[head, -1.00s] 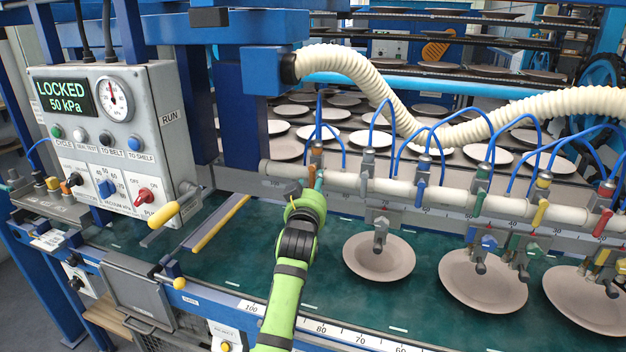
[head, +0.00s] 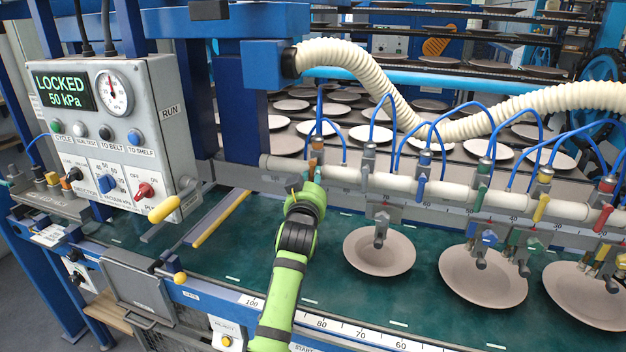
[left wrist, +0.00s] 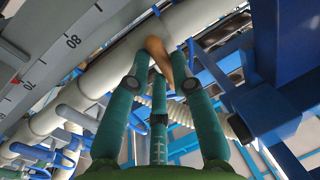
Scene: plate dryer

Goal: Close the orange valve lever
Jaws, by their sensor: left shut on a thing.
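The orange valve (head: 317,146) is at the left end of the white manifold pipe, with blue tubes above it. My left gripper (head: 310,181) is right below it, and its green wrist hides most of the fingers and the lever in the head view. The lever looks tilted in that view. Its exact angle to the pipe is hard to tell. My right gripper is in neither view.
To the right, more valves with blue (head: 421,188), green and yellow levers hang from the white pipe (head: 345,180). Plates (head: 379,262) sit below them on the green belt. The control box (head: 110,130) at left reads LOCKED, 50 kPa. Ribbed hose (head: 350,60) runs above.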

